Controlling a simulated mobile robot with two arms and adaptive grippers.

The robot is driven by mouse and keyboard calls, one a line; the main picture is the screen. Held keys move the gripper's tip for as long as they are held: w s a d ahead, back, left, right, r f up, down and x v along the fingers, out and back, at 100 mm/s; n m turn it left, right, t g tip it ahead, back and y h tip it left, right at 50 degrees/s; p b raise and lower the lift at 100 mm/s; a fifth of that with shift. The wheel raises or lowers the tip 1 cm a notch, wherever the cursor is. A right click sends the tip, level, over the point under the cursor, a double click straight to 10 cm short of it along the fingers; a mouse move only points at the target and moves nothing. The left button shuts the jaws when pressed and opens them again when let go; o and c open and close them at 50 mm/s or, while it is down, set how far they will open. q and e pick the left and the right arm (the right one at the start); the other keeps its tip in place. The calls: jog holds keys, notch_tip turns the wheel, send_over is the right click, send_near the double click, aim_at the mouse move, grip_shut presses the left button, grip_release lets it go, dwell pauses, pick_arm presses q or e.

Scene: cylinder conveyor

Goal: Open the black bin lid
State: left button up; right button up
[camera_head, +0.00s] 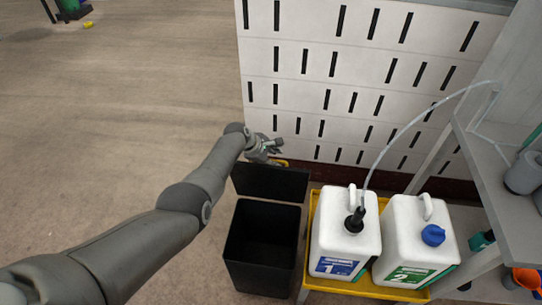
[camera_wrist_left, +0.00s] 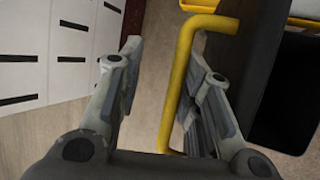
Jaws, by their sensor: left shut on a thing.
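The black bin (camera_head: 260,281) stands on the floor left of the yellow cart, and its dark inside shows from above. Its black lid (camera_head: 270,184) is raised at the bin's far side. The lid also shows at the right of the left wrist view (camera_wrist_left: 252,62). A yellow handle (camera_head: 281,163) sits at the lid's far edge. My left gripper (camera_head: 268,149) is at this handle, behind the lid. In the left wrist view, the yellow handle (camera_wrist_left: 176,95) runs between its two fingers, and the gripper is shut on it. My right gripper is not in view.
White canisters, one marked 1 (camera_head: 344,245) and one marked 2 (camera_head: 415,245), stand on a yellow cart (camera_head: 372,291) right of the bin. A hose rises from canister 1. A white slotted wall (camera_head: 340,85) stands behind. Open floor (camera_head: 110,130) lies at left.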

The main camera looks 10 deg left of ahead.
pick_arm(q)
jog(key=shift+s+f, duration=0.15)
jog(key=v, duration=1.2)
jog(key=shift+w+r, duration=0.2)
dwell(0.5)
